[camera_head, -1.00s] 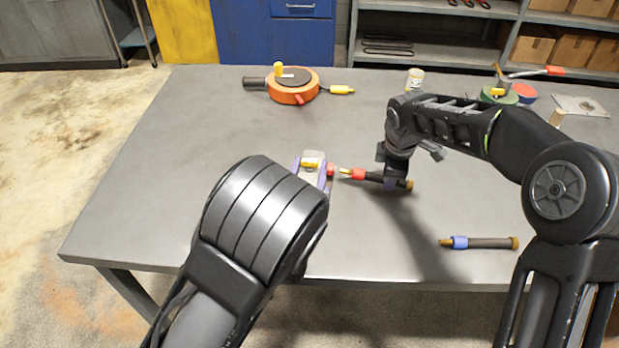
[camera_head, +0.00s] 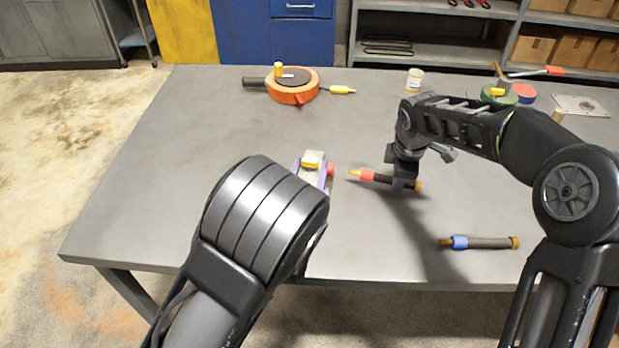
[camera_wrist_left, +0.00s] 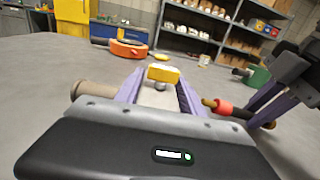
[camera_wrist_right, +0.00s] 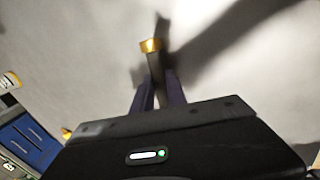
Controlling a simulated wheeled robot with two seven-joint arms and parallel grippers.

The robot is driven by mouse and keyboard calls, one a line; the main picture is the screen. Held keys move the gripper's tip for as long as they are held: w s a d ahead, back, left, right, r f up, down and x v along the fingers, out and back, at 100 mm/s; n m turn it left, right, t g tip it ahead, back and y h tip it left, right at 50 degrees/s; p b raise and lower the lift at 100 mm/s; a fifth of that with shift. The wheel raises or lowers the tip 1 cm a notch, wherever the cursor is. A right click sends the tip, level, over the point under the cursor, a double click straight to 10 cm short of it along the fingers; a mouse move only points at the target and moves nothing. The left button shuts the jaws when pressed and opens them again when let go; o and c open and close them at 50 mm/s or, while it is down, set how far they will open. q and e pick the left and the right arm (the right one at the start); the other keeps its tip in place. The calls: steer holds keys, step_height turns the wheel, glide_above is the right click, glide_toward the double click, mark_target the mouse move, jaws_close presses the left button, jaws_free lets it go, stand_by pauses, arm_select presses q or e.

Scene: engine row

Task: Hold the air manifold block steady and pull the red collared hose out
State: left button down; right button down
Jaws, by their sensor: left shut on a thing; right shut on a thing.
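The air manifold block (camera_head: 313,166) is grey with a yellow top and a red port on its right side. My left gripper (camera_head: 312,176) is shut on it; in the left wrist view its purple fingers (camera_wrist_left: 160,95) flank the yellow top. The red collared hose (camera_head: 376,177) is dark with a red collar, a brass tip at its left and a brass end at its right. My right gripper (camera_head: 400,184) is shut on the hose's dark body. The tip is clear of the block's red port, with a gap between. In the right wrist view the hose (camera_wrist_right: 153,65) runs between the fingers (camera_wrist_right: 157,92).
A blue collared hose (camera_head: 480,242) lies near the table's front right. An orange round reel (camera_head: 292,88) stands at the back left. A white jar (camera_head: 414,80), a green round part (camera_head: 499,96) and a flat plate (camera_head: 580,106) stand at the back right. The table's middle is open.

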steer(key=shift+r, duration=3.55)
steer(key=shift+s+d, duration=0.2)
steer(key=shift+d, duration=1.3)
steer(key=shift+f, duration=0.15)
steer(key=shift+f, duration=3.9)
